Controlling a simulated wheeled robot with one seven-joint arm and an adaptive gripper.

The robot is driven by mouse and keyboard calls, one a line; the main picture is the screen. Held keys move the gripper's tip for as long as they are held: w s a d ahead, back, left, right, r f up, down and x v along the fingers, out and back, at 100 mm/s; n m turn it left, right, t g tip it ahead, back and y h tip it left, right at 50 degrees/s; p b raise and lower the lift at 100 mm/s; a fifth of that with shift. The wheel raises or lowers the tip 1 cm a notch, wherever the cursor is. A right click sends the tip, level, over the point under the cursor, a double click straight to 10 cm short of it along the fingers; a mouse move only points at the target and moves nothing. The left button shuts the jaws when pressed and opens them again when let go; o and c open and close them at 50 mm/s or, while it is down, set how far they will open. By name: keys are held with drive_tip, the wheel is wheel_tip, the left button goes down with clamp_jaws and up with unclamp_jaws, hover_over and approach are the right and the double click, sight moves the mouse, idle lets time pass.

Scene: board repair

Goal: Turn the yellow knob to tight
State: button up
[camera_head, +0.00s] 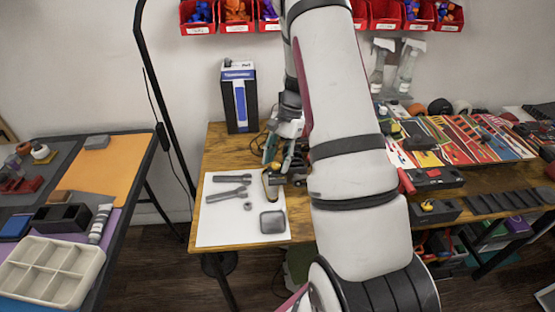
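A small yellow part (427,205), possibly the yellow knob, shows on a dark box (447,212) at the front edge of the wooden bench, right of my arm. It is too small to tell how it is turned. My gripper (277,176) is well to its left, low over the right edge of the white sheet, beside a tan and dark upright piece (269,184). Whether my gripper touches this piece, and whether its fingers are open or shut, is unclear. My arm hides the middle of the bench.
The white sheet (225,225) carries grey wrenches (236,194) and a grey square part (272,222). A blue and white box (239,97) stands behind. Colourful boards (465,137) fill the right bench. Red bins (383,17) hang above. A separate table with an orange mat (112,165) is left.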

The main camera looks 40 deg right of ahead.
drive_tip(key=s+v, duration=0.1)
drive_tip(key=v, duration=1.1)
drive_tip(key=shift+w, duration=0.45)
